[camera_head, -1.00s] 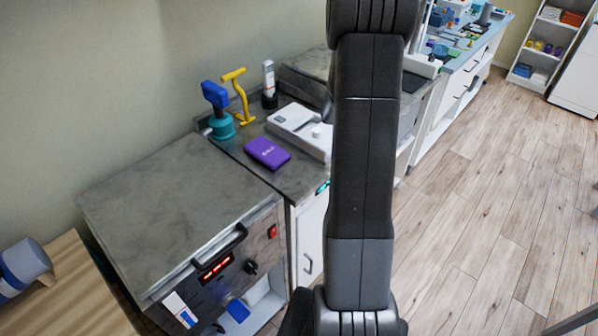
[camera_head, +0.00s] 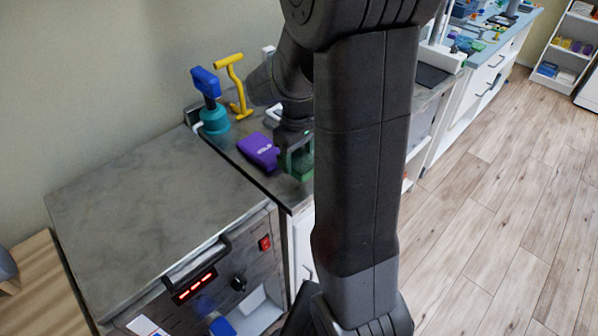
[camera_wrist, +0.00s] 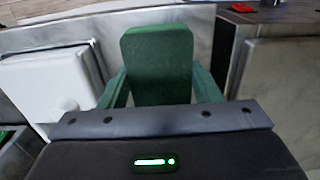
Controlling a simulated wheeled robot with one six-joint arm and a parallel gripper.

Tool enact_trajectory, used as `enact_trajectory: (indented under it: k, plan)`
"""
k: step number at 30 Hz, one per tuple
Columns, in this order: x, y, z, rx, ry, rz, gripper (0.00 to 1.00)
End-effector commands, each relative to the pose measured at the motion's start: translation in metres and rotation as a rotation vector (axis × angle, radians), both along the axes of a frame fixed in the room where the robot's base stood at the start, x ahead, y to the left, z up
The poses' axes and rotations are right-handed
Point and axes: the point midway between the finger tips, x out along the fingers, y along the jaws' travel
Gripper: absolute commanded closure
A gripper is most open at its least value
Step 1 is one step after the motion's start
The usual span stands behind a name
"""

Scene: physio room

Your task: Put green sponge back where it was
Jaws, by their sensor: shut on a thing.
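The green sponge (camera_wrist: 157,58) stands upright between the two fingers of my gripper (camera_wrist: 160,88) in the wrist view. My gripper is shut on it. My own arm covers much of the middle of that view. I cannot tell whether the sponge touches the counter.
A white device (camera_wrist: 52,82) is left in the wrist view. The cabinet top (camera_head: 150,205) is clear.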

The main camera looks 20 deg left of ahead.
Motion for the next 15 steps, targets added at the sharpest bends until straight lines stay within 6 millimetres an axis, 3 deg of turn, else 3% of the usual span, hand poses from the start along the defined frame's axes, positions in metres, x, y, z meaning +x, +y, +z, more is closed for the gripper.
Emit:
enact_trajectory:
  k: [10, 15]
  plan:
    - [0.0, -0.001, -0.042, -0.002, 0.002, -0.002, 0.67]
    - [0.0, 0.0, -0.05, 0.0, 0.0, -0.002, 0.67]
